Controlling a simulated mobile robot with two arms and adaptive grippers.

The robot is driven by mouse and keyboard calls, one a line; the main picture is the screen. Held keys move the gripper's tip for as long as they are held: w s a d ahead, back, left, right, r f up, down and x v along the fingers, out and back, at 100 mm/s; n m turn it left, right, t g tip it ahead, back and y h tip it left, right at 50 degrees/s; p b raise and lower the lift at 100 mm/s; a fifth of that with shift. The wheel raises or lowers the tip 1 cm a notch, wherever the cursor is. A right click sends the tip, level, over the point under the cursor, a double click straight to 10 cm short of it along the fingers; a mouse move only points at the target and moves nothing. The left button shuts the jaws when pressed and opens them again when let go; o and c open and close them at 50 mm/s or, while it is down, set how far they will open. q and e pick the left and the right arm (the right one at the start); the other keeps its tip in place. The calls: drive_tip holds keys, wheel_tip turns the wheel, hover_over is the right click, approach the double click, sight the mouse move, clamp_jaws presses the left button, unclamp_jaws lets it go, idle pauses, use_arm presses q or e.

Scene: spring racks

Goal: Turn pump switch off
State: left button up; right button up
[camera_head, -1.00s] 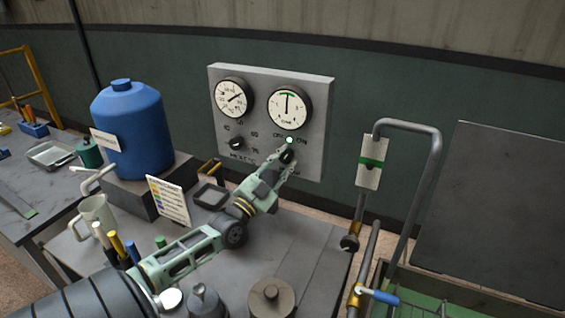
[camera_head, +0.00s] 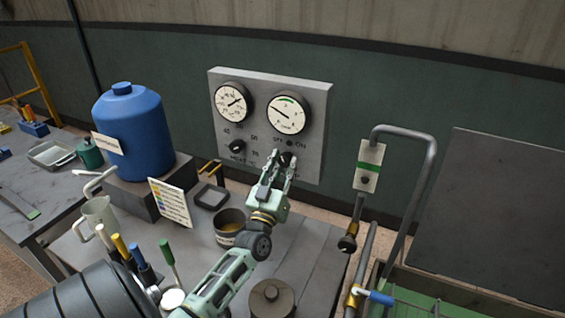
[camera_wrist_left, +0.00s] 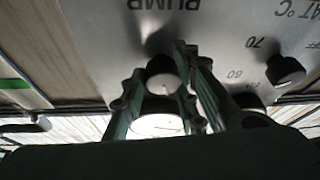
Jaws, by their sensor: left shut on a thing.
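The pump switch is a black knob (camera_head: 288,158) low on the right side of the grey panel (camera_head: 262,115), under OFF and ON marks. My left gripper (camera_head: 280,168) reaches it from the front, and its fingers are shut on the knob. The left wrist view shows the knob (camera_wrist_left: 163,72) between the two fingers, below the upside-down PUMP label. The small lamp (camera_head: 289,142) between OFF and ON is dark. The right gauge (camera_head: 287,114) needle points to the upper left, away from its green band. My right gripper is not in view.
A second black knob (camera_head: 237,146) for heat sits left on the panel, under the left gauge (camera_head: 233,101). A blue tank (camera_head: 133,133), a colour card (camera_head: 171,202) and a cup (camera_head: 229,228) stand on the bench. A bent pipe (camera_head: 428,170) rises at the right.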

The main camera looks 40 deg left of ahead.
use_arm(q)
drive_tip(key=shift+w+d+f+n+g+y+p, duration=0.1)
drive_tip(key=shift+d+n+g+y+p, duration=0.15)
drive_tip(key=shift+n, duration=0.6)
drive_tip(key=shift+d+f+n+g+y+p, duration=0.1)
drive_tip(key=shift+n+g+y+p, duration=0.2)
drive_tip(key=shift+n, duration=0.55)
drive_tip(key=o, duration=0.9)
drive_tip(key=shift+r, duration=0.1)
drive_tip(key=shift+c, duration=0.2)
drive_tip(key=shift+o, duration=0.5)
drive_tip(key=shift+d, duration=0.15)
drive_tip(key=shift+a+r, duration=0.1)
drive_tip(key=shift+a, duration=0.1)
drive_tip(key=v, duration=1.2)
